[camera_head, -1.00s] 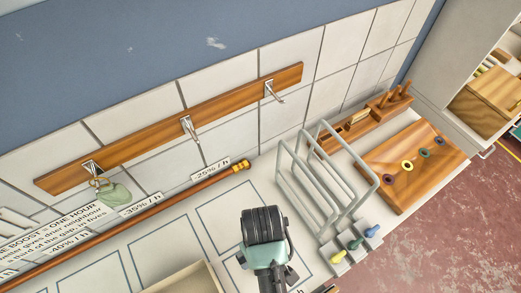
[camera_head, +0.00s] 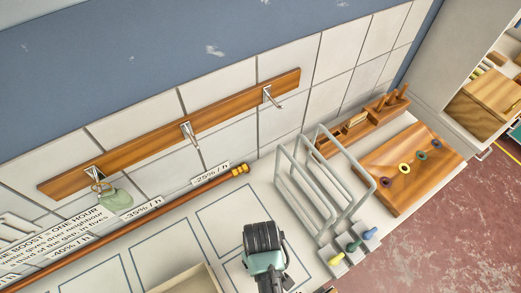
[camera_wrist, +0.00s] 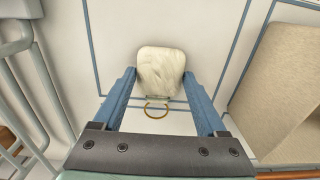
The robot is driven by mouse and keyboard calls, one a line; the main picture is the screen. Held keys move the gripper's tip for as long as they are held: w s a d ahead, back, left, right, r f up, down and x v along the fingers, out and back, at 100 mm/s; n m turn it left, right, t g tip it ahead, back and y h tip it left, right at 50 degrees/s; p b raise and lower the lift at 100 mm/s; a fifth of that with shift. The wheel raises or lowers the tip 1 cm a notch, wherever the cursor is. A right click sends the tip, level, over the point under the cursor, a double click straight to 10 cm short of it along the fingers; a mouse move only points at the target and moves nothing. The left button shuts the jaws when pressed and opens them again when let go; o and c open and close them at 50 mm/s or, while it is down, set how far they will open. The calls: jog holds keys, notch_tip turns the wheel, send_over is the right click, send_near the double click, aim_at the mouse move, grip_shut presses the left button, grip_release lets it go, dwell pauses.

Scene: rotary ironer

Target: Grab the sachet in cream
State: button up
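The cream sachet (camera_wrist: 161,70) is a pale, marbled, rounded pouch with a brass ring at its near end. In the wrist view it lies over the white, blue-lined worktop, between the tips of my gripper (camera_wrist: 160,82). I cannot tell how far the fingertips are above the worktop. In the head view my wrist hides the fingers and the cream sachet. A green sachet (camera_head: 116,199) hangs by its ring from the left hook of the wooden rail.
A grey wire rack (camera_head: 325,185) stands right of my gripper, with coloured knobs (camera_head: 354,246) in front. A beige-walled tray (camera_wrist: 285,85) lies to the right in the wrist view. A wooden rod (camera_head: 140,228) runs along the back. Two rail hooks are empty.

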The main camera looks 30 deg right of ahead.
jog(key=c, duration=0.8)
